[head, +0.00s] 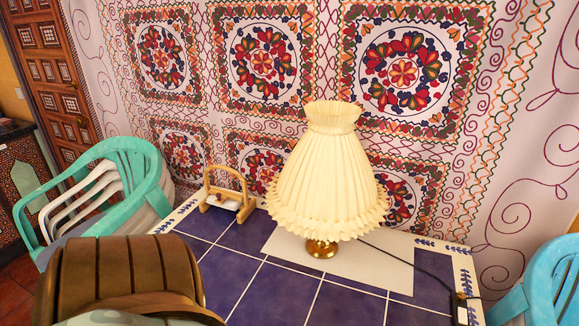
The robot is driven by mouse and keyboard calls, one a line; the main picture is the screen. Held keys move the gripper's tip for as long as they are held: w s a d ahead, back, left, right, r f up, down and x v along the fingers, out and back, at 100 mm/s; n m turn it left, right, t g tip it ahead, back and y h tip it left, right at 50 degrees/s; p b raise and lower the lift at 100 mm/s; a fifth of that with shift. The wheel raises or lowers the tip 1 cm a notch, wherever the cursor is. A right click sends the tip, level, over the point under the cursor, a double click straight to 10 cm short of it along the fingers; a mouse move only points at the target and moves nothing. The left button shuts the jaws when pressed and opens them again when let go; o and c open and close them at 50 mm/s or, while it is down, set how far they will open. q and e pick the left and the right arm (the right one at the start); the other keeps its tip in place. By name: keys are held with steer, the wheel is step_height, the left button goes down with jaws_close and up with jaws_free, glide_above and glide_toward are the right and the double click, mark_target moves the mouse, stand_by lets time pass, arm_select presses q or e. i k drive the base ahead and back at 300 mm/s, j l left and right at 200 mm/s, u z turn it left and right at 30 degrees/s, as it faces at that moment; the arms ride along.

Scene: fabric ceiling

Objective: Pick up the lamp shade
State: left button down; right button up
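The lamp shade (328,180) is cream, pleated and ruffled at its lower rim, with a narrow gathered top. It sits upright on a lamp with a short round brass base (321,249). The lamp stands on a white sheet (385,268) on the blue-tiled table (265,295). The shade hides the upper part of the lamp stem. Neither of my grippers shows in the head view, and nothing touches the shade.
A small wooden stand (207,192) is at the table's back left. A black cable (425,272) runs right from the lamp. A brown slatted wooden object (120,268) fills the lower left. Turquoise chairs stand left (148,165) and right (548,285). Patterned fabric (235,30) hangs behind.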

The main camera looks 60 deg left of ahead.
mark_target(327, 188)
steer(key=u, duration=1.6)
steer(key=j+u, duration=0.2)
steer(key=i+j+u, duration=0.2)
steer(key=j, duration=0.2)
steer(key=j+u, duration=0.2)
steer(key=i+j, duration=0.05)
steer(key=j, duration=0.05)
